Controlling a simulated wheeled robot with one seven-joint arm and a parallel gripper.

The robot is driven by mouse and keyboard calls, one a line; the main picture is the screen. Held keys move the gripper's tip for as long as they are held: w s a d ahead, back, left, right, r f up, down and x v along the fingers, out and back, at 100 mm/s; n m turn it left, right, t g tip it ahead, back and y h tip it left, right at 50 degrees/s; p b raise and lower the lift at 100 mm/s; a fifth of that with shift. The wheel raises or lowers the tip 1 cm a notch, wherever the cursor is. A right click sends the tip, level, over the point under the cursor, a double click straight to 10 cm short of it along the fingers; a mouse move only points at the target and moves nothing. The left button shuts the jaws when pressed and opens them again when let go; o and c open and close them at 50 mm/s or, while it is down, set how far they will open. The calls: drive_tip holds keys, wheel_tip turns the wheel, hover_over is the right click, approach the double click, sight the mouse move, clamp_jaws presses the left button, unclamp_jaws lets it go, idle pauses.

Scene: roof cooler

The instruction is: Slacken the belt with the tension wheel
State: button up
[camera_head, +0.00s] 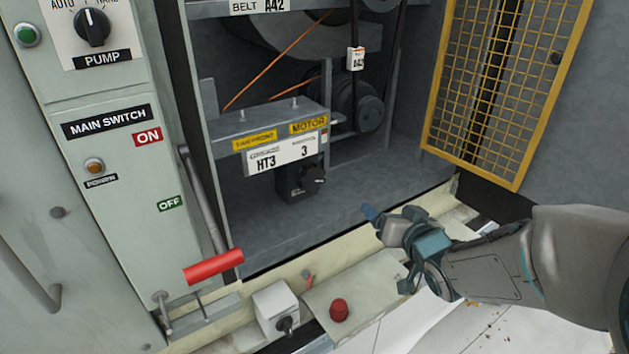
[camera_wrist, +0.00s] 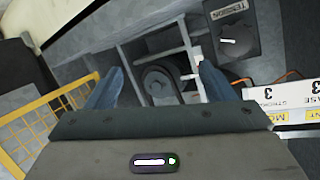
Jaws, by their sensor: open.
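The tension wheel (camera_head: 313,179) is a small black knob on a dark box under the motor shelf, inside the open cabinet. In the wrist view the knob (camera_wrist: 235,42) shows a white pointer line beside a TENSION label, at the upper right. The dark belt (camera_head: 395,55) runs up from the motor pulley (camera_head: 371,113) at the back; a white tag hangs near it. My gripper (camera_head: 386,238) is open and empty, in front of the cabinet's lower sill, right of the knob and apart from it. In the wrist view its two blue fingers (camera_wrist: 163,78) stand wide apart.
The yellow mesh guard (camera_head: 505,85) stands swung open at the right. A red lever handle (camera_head: 213,266) sticks out at the lower left, below the OFF label. A grey switch box (camera_head: 276,308) and a red button (camera_head: 339,310) lie before the sill. The cabinet floor right of the knob is clear.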

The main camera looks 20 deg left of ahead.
sight(314, 182)
drive_tip(key=s+a+n+y, duration=0.2)
drive_tip(key=s+a+y, duration=0.1)
drive_tip(key=a+y, duration=0.4)
drive_tip(key=shift+g+h, duration=0.4)
drive_tip(key=shift+h, duration=0.1)
drive_tip(key=x, duration=0.5)
drive_tip(key=p+x, duration=0.1)
drive_tip(key=x, duration=0.8)
drive_tip(key=shift+a+r+p, duration=0.3)
drive_tip(key=shift+a, duration=0.25)
drive_tip(key=c, duration=1)
